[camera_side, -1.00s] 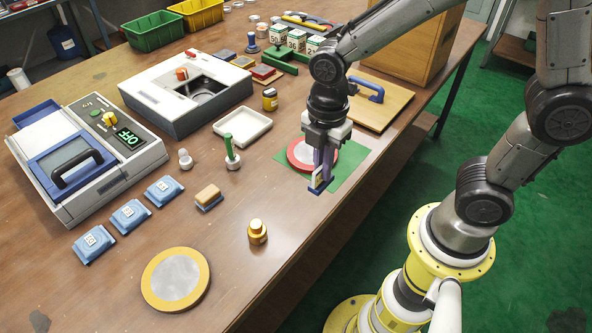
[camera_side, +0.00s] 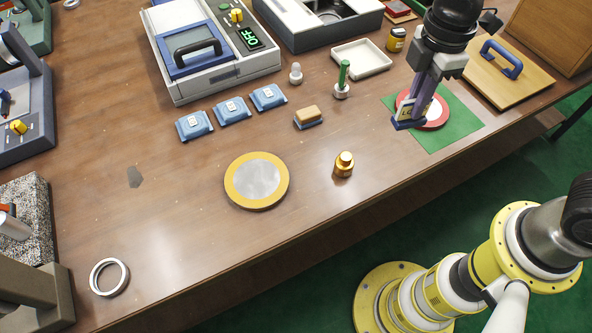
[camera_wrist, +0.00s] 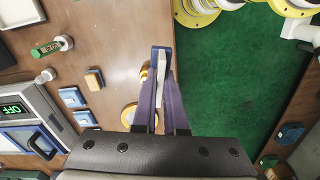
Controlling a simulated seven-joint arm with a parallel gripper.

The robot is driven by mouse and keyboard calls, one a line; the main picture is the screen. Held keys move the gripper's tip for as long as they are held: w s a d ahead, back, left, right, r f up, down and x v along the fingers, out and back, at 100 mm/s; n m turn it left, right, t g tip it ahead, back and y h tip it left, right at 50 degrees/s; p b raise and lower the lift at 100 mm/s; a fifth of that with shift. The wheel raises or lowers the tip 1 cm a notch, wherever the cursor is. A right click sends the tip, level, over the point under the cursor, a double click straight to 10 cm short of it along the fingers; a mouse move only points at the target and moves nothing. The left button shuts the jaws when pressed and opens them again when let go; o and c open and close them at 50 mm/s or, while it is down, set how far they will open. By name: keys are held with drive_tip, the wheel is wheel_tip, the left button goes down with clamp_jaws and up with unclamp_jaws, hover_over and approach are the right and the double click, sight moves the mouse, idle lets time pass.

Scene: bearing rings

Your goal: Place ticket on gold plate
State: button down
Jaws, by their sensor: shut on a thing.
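The gold plate (camera_side: 235,184) is a round disc with a yellow-gold rim and a grey centre, lying flat and empty on the brown table. It also shows partly in the wrist view (camera_wrist: 128,117), behind my fingers. My gripper (camera_side: 411,112) is shut on the ticket (camera_side: 404,112), a small pale card with a blue edge. The ticket shows between the fingertips in the wrist view (camera_wrist: 161,66). My gripper points down near the red-rimmed plate (camera_side: 437,117), right of the gold plate and apart from it. The ticket's printed face is too small to read.
A brass weight (camera_side: 344,165) stands between my gripper and the gold plate. A sponge block (camera_side: 307,116) and several blue packets (camera_side: 232,110) lie behind the plate. A green mat (camera_side: 452,131) lies under the red-rimmed plate. The table left of the gold plate is mostly clear.

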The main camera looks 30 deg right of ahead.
drive_tip(key=w+a+n, duration=0.1)
drive_tip(key=w+a, duration=0.2)
drive_tip(key=a, duration=0.9)
drive_tip(key=n, duration=0.2)
approach(257, 178)
drive_tip(key=shift+s+d+f, duration=0.1)
drive_tip(key=shift+s+d, duration=0.1)
drive_tip(key=shift+s, duration=0.05)
drive_tip(key=shift+w+a+f, duration=0.2)
drive_tip(key=shift+f, duration=1.75)
drive_tip(key=shift+f, duration=0.1)
drive_tip(key=c, duration=1)
unclamp_jaws()
drive_tip(key=shift+f, duration=0.1)
